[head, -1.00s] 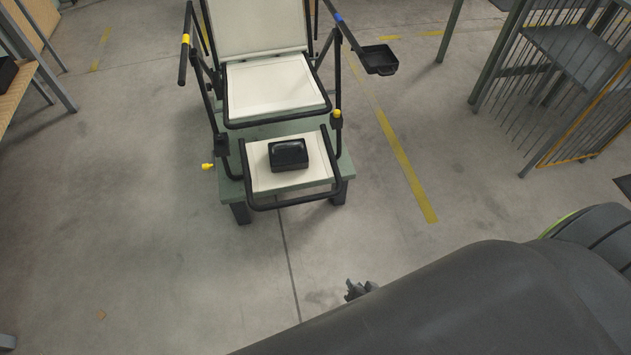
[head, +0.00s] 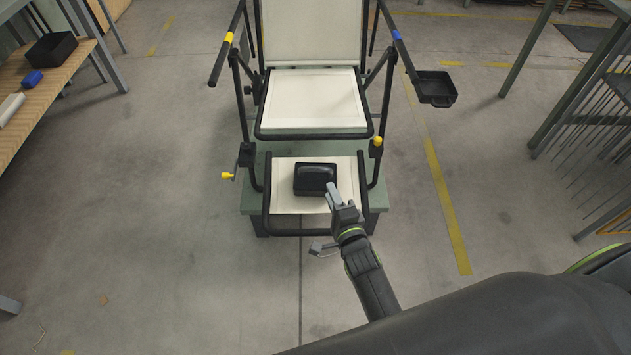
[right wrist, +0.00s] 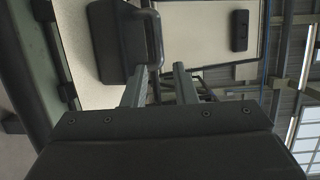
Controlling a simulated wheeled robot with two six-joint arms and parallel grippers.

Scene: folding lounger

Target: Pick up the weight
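The weight (head: 314,179) is a black block with a rounded handle. It rests on the cream footrest panel (head: 285,202) of the folding lounger (head: 310,98). My right gripper (head: 332,190) is at the weight's lower right edge, with no grip on it. In the right wrist view the two fingers of the right gripper (right wrist: 158,79) stand apart with nothing between them. The weight (right wrist: 113,45) is just beyond them, its handle facing the gap; the left finger looks close to the handle, and contact cannot be told. My left gripper is out of view.
A black tray (head: 437,87) hangs on the lounger's right side. Yellow knobs (head: 377,141) stick out from the frame. A wooden table (head: 62,72) at the left holds a black bin (head: 50,49) and a blue item (head: 32,78).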

